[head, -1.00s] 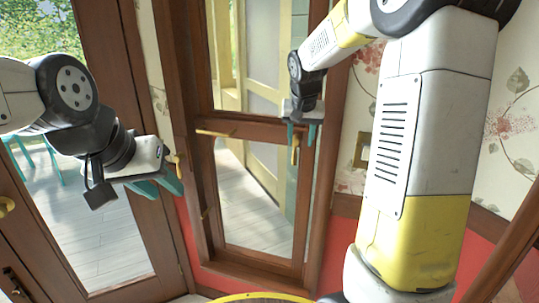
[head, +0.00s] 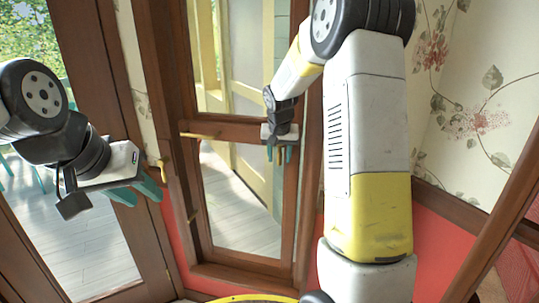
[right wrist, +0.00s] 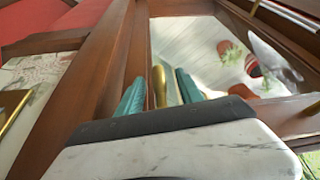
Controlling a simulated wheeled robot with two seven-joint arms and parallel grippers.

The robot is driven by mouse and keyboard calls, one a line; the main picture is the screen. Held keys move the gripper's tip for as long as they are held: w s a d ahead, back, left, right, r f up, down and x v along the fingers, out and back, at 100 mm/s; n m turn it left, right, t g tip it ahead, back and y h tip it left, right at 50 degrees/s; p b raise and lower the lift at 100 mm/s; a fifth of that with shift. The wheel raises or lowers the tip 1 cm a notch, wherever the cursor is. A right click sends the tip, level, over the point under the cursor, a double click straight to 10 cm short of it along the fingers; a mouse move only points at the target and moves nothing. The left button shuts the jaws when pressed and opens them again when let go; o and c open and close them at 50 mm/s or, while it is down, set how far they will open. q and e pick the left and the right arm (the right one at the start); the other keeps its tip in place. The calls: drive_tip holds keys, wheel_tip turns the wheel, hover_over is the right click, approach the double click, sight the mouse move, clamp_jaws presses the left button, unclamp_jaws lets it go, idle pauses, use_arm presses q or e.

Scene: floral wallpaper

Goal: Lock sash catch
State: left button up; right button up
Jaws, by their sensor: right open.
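The wooden sash window (head: 235,262) stands ahead, with a rail across its middle. A brass catch handle (head: 281,156) hangs at the right end of this rail. My right gripper (head: 280,153) is open there, with one teal finger on each side of the handle. In the right wrist view the brass handle (right wrist: 159,86) stands upright between the two fingers of the right gripper (right wrist: 159,92), with small gaps visible. A second brass handle (head: 200,136) lies level at the rail's left end. My left gripper (head: 137,192) is open and empty, left of the window.
A glazed wooden door (head: 150,262) stands at the left, behind my left arm. The right window post (head: 310,200) runs close beside my right gripper. Floral wallpaper (head: 475,90) covers the right wall.

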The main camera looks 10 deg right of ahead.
clamp_jaws()
drive_tip(key=shift+w+r, duration=0.1)
drive_tip(key=shift+r, duration=0.05)
idle(1.1)
